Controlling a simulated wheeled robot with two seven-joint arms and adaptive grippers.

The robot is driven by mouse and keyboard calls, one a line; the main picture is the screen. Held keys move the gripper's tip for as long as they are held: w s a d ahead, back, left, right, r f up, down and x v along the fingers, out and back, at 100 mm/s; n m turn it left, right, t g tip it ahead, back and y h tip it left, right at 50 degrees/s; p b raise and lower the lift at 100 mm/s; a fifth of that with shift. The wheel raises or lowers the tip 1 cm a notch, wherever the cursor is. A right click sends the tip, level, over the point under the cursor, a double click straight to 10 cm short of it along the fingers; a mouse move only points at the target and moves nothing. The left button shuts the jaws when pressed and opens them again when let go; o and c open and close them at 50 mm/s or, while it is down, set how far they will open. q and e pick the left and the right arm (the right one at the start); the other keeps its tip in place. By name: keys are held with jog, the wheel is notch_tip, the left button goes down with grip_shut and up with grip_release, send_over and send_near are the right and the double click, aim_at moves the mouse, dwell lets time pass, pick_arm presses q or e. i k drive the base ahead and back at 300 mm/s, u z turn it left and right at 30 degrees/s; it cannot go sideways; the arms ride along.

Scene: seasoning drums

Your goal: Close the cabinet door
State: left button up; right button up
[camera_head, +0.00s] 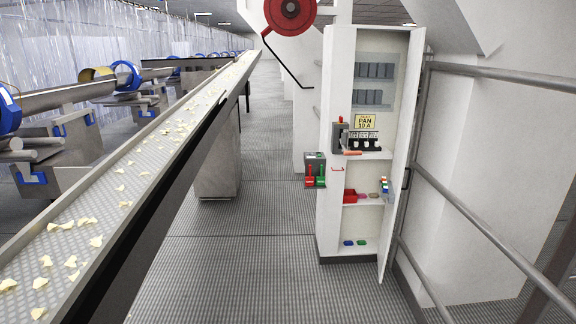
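A tall white cabinet (337,70) stands right of centre, with its front open and its shelves showing. Its white door (401,150) is hinged on the right side and stands swung out towards me, seen nearly edge-on. A small dark handle (407,179) shows on the door's edge. Neither of my grippers is in view, so their state is hidden.
A conveyor (130,170) with pale chips runs along the left. Metal railings (490,72) stand close to the right of the door. The grated floor (270,270) before the cabinet is clear.

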aim_at(416, 37)
jog(key=i, duration=3.3)
jog(key=z, duration=1.05)
jog(key=k, duration=0.55)
jog(key=z, duration=0.6)
jog(key=i, duration=1.45)
jog(key=u, duration=0.85)
